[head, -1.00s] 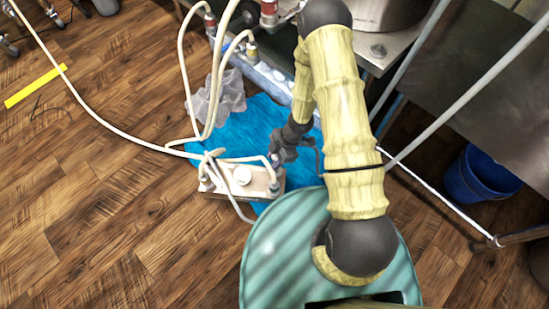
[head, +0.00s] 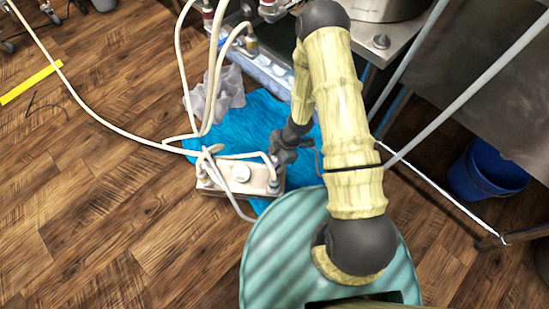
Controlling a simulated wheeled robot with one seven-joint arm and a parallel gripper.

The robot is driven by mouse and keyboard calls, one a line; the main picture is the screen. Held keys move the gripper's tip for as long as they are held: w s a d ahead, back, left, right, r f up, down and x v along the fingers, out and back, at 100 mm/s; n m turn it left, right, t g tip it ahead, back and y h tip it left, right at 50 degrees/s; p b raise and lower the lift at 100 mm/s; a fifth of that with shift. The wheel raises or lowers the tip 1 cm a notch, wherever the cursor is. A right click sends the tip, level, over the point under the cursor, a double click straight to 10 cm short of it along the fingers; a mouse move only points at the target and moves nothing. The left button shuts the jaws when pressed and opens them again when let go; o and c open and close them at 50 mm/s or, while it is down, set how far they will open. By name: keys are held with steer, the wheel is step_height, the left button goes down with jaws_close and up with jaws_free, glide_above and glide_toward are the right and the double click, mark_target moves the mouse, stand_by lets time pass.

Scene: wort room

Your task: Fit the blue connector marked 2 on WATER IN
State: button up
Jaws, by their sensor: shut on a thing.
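My gripper (head: 276,156) is shut at the right end of a cream box-shaped unit (head: 235,183) with hose fittings on top. What it holds is small and mostly covered by the dark fingers; I cannot make out a blue connector or its mark 2. A fitting (head: 273,186) stands on the unit's right end, just below the fingers. I cannot read any WATER IN label, nor tell whether the held thing touches a port. Pale hoses (head: 235,156) run over the unit.
A blue cloth or mat (head: 245,122) lies on the wooden floor around the unit. A crumpled grey translucent thing (head: 230,90) lies behind. A steel table (head: 400,40) stands at the back right, a blue bucket (head: 488,172) at the right. Floor at left is mostly clear.

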steer(key=shift+f+b, duration=0.7)
steer(key=shift+f, duration=0.6)
stand_by(1.0)
steer(key=o, duration=1.1)
steer(key=shift+o, duration=0.2)
steer(key=shift+r, duration=0.1)
steer(key=p+v, duration=1.2)
steer(key=v, duration=0.5)
steer(key=shift+d, duration=0.15)
steer(key=shift+w, duration=0.1)
